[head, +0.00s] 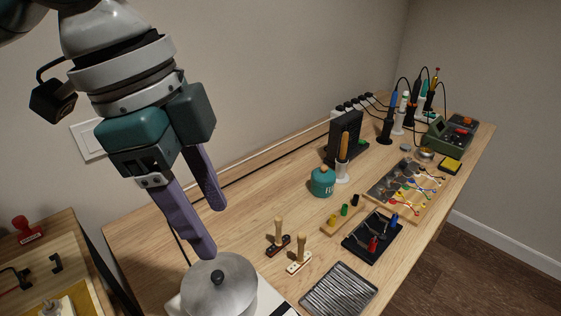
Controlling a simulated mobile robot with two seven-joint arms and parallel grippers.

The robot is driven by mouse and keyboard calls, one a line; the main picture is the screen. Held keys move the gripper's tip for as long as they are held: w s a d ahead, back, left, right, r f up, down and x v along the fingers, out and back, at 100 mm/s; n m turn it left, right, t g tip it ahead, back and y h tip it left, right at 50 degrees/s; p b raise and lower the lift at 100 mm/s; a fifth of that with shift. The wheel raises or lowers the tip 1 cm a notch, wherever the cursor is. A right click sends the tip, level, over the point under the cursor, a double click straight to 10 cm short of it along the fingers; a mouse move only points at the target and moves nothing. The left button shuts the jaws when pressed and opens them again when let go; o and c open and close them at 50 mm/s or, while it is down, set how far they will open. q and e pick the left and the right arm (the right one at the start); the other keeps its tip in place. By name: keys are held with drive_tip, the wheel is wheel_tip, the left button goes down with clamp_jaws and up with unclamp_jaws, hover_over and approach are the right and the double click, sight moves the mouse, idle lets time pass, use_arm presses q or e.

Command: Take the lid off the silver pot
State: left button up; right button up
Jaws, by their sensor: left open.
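The silver pot (240,301) stands at the bottom of the head view, partly cut off by the frame edge. Its lid (233,272) is on it, with a dark round knob (217,277) on top. My left gripper (209,228) is above the pot and points down toward it. Its two purple fingers are apart, with nothing seen between them. The nearer fingertip appears just above the lid's far edge; I cannot tell whether it touches. My right gripper is not in view.
Right of the pot are two small wooden-handled stamps (279,238), a dark ribbed tray (339,291) and a teal bottle (322,182). Soldering tools and a parts board (407,187) stand farther back. A lower wooden surface (62,235) is at left. Bare tabletop (240,205) lies behind the pot.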

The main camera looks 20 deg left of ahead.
use_arm(q)
drive_tip(key=b, duration=0.9)
approach(216, 274)
drive_tip(key=shift+g+y, duration=0.3)
drive_tip(key=f, duration=0.2)
drive_tip(key=d+f+b, duration=0.1)
drive_tip(key=f, duration=0.2)
drive_tip(key=w+f+b, duration=0.1)
drive_tip(key=f, duration=0.2)
drive_tip(key=shift+d+f, duration=0.15)
drive_tip(key=shift+d, duration=0.25)
clamp_jaws()
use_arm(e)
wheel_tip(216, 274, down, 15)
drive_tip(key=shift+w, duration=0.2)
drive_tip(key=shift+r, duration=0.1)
